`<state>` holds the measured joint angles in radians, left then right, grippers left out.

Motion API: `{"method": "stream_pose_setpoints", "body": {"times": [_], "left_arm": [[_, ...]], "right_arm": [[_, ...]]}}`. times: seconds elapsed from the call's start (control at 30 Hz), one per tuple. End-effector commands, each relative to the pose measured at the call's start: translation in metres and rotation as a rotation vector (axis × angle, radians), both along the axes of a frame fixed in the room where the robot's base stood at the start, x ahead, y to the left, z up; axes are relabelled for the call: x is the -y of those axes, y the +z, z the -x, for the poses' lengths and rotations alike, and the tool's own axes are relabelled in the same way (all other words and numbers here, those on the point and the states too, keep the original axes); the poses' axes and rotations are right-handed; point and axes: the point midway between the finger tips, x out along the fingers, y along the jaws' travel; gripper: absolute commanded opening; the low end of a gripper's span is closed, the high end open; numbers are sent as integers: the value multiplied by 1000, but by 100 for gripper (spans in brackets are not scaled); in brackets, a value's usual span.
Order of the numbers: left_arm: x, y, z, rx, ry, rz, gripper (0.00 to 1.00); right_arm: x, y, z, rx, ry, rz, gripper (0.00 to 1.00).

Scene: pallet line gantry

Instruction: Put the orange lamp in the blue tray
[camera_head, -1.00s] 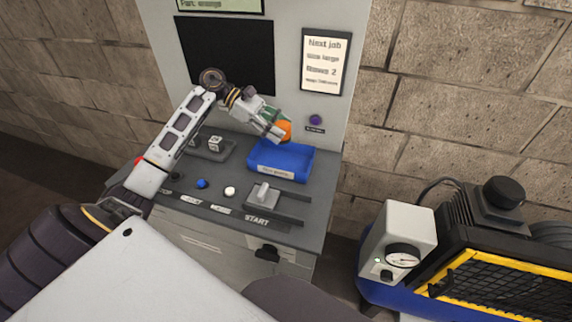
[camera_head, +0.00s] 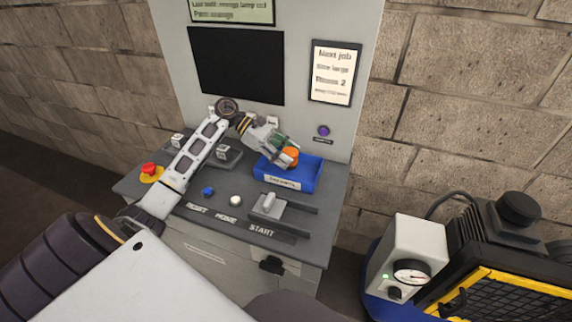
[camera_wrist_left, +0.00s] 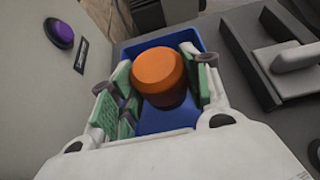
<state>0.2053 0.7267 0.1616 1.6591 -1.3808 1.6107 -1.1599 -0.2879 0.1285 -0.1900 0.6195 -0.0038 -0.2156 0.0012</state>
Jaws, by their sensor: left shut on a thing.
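The orange lamp (camera_head: 291,155) is held in my left gripper (camera_head: 284,158), over the blue tray (camera_head: 306,180) on the console. In the left wrist view, the round orange cap of the lamp (camera_wrist_left: 158,70) sits between the green-padded fingers of the gripper (camera_wrist_left: 155,84). The tray (camera_wrist_left: 165,121) shows around and beneath it there. The lamp is low, within the tray's outline; I cannot tell whether it touches the floor of the tray. My right gripper is not in view.
A grey lever (camera_head: 268,203) stands on the console in front of the tray. Blue (camera_head: 208,191) and white (camera_head: 236,201) buttons and a red emergency button (camera_head: 150,170) lie left. A purple button (camera_head: 323,131) is on the upright panel. A compressor (camera_head: 400,255) stands at right.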

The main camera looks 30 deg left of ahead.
Motion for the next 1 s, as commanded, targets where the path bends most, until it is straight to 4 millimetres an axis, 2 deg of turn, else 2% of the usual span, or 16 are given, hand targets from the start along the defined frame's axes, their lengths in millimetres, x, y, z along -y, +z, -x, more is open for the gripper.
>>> {"method": "stream_pose_setpoints", "body": {"times": [0.1,0.33,0.63,1.0], "left_arm": [[0,0,0,1,0,0,22],[0,-2,0,0,0,1,22],[0,-31,0,-1,0,2,22],[0,-37,0,0,0,1,22]], "right_arm": [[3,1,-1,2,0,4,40],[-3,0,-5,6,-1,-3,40],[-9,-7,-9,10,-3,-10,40],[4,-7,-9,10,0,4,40]]}}
